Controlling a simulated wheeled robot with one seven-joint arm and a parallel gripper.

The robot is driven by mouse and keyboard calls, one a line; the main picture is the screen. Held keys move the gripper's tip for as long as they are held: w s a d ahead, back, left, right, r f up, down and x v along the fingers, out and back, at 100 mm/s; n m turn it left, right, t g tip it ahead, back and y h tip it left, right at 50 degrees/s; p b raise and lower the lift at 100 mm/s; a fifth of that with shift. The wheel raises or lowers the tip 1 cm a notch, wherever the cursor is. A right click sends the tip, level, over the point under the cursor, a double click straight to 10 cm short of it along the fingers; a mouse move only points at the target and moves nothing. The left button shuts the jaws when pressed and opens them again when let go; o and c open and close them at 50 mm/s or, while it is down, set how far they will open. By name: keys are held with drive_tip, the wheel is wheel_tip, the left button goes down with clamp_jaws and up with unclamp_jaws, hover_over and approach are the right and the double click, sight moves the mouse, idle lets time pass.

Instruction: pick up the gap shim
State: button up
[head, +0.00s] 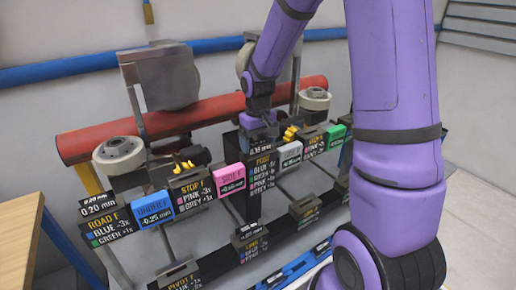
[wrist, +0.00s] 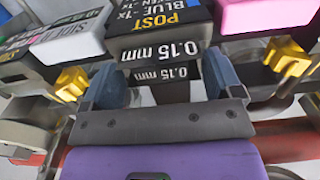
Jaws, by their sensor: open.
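My gripper (head: 259,122) is open at the top of the central POST sign (head: 263,170). In the wrist view its two blue-grey fingers (wrist: 168,80) stand apart on either side of a dark piece marked 0.15 mm (wrist: 172,73). A second 0.15 mm label sits on the edge of the POST sign (wrist: 155,25), just beyond. No part carries a readable gap shim name, so I cannot tell for certain which one it is. Contact between the fingers and the dark piece cannot be made out.
A pink block (head: 230,178) and a blue block (head: 153,209) stand left of the POST sign. A grey block (head: 290,154) and a green block (head: 337,136) stand right of it. Yellow pieces (head: 290,134), wheels (head: 119,155) and a red tube (head: 200,118) are close by.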

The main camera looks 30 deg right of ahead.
drive_tip(key=shift+f, duration=0.55)
drive_tip(key=c, duration=1)
drive_tip(key=shift+c, duration=0.2)
drive_tip(key=shift+r, duration=0.55)
drive_tip(key=r, duration=0.2)
drive_tip(key=shift+s+a+r, duration=0.1)
drive_tip(key=shift+s+r, duration=0.2)
drive_tip(key=shift+r, duration=0.05)
drive_tip(key=s+a+r, duration=0.2)
drive_tip(key=s, duration=0.5)
drive_tip(key=s+a+r, duration=0.3)
drive_tip(key=s, duration=0.4)
drive_tip(key=shift+s+r, duration=0.3)
drive_tip(key=shift+r, duration=0.05)
